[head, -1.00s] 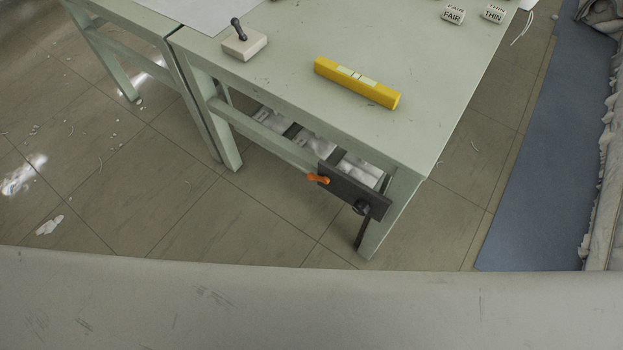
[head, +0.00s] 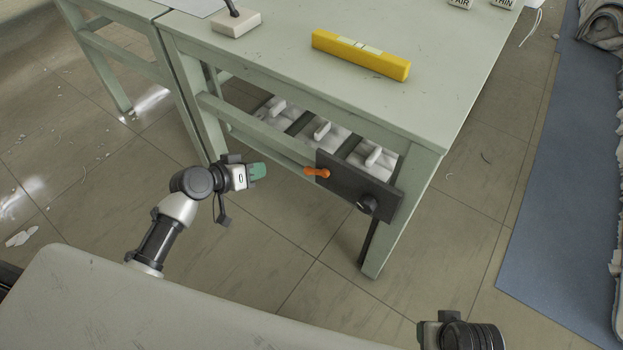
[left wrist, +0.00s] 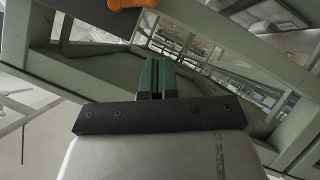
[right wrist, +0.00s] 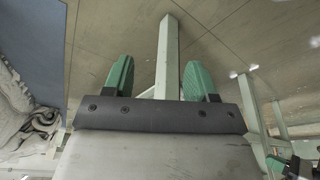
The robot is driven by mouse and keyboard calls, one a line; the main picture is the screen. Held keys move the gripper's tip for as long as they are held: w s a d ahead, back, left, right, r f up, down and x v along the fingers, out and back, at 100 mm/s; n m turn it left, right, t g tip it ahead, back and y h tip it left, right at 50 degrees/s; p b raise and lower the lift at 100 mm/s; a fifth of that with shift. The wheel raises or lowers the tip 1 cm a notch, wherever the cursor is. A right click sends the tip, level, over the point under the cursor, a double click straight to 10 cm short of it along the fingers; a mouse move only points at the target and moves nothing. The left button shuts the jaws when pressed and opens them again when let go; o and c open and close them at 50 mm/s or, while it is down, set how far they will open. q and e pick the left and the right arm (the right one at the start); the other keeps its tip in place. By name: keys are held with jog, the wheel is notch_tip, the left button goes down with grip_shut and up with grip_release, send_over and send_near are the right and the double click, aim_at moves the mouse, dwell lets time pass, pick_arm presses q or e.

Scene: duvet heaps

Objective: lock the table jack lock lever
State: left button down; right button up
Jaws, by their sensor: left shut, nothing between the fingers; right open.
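The orange lock lever (head: 317,172) sticks out to the left from a dark plate (head: 352,184) on the side of the pale green table (head: 300,80). A black knob (head: 367,205) is at the plate's right end. My left gripper (head: 258,172) is shut and empty, left of the lever with a gap between. In the left wrist view its green fingers (left wrist: 157,75) are together, and the lever (left wrist: 132,4) shows at the top edge, apart from them. My right gripper (right wrist: 160,78) is open and empty, with a table leg in view beyond. Its fingers are out of the head view.
A yellow bar (head: 360,54) and a white block with a dark stick (head: 236,23) lie on the tabletop. White items (head: 325,135) sit on a shelf under it. A grey surface (head: 150,310) fills the front. A blue mat (head: 560,220) lies on the right.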

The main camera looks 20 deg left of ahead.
aim_at(315, 172)
pick_arm(q)
jog(key=shift+w+d+r+h, duration=0.15)
jog(key=shift+d+r+h, duration=0.2)
jog(key=shift+r, duration=0.4)
pick_arm(e)
jog(key=shift+s+d+r, duration=0.1)
jog(key=shift+s+r, duration=0.1)
jog(key=shift+r, duration=0.3)
pick_arm(q)
jog(key=s+f+b+x, duration=0.1)
jog(key=f+b+x, duration=0.1)
jog(key=x, duration=1.1)
jog(key=shift+s+d+b, duration=0.2)
jog(key=shift+s+b, duration=0.15)
jog(key=shift+b, duration=0.25)
pick_arm(e)
jog(key=shift+v, duration=2.55)
pick_arm(q)
jog(key=shift+f, duration=0.2)
pick_arm(e)
jog(key=shift+s+d+f, duration=0.1)
jog(key=shift+f, duration=0.1)
pick_arm(q)
jog(key=shift+f+b, duration=0.1)
jog(key=shift+b, duration=0.3)
pick_arm(e)
jog(key=shift+f, duration=0.25)
